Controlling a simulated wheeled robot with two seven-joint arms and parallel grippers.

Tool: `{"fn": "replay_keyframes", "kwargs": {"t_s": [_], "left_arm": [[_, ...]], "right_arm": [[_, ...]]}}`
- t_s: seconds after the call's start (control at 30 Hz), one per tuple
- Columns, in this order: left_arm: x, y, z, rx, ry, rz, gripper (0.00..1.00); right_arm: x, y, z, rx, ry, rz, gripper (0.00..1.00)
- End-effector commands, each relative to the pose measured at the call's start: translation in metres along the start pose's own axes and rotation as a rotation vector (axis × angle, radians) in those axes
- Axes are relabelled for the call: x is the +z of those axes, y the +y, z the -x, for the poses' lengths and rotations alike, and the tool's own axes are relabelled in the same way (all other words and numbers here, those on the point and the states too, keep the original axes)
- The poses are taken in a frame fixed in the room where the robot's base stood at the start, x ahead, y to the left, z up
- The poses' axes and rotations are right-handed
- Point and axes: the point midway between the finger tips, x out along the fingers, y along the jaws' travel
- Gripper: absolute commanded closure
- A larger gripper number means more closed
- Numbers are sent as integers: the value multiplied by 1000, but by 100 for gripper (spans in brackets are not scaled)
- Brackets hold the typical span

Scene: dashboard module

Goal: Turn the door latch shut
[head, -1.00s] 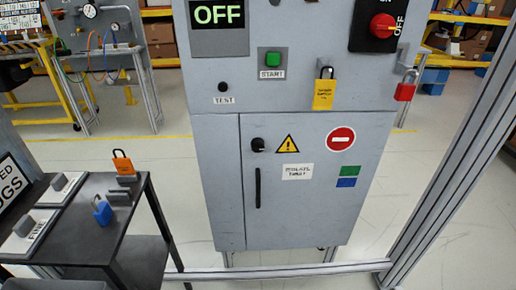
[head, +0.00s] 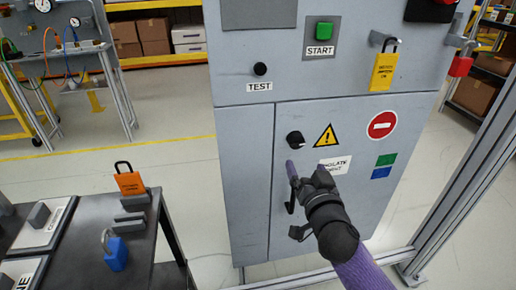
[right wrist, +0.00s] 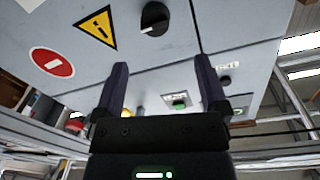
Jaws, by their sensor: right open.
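The door latch is a round black knob (head: 295,139) at the upper left of the grey cabinet door (head: 345,215). It also shows in the right wrist view (right wrist: 155,18), with a small pale mark on it. My left gripper is not in view.
A dark table (head: 75,260) with an orange padlock (head: 129,182) and a blue padlock (head: 115,254) stands at left. A metal frame post (head: 462,180) rises at right.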

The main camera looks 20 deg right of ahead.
Motion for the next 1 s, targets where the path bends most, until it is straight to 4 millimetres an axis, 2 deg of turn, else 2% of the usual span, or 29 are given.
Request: {"fn": "replay_keyframes", "kwargs": {"t_s": [0.2, 0.33, 0.5, 0.73, 0.77, 1.0], "left_arm": [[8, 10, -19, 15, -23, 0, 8], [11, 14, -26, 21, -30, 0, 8], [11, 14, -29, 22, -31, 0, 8], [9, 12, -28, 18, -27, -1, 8], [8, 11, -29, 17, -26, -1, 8], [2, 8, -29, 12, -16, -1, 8]], "right_arm": [[4, 2, -53, 1, -1, 6, 7], [4, 2, -77, 2, -4, 5, 7], [3, 1, -91, 2, -6, 3, 7], [2, 1, -92, 1, -5, 3, 7], [2, 1, -92, 1, -5, 3, 9], [2, 1, -91, 1, -6, 3, 60]]}}
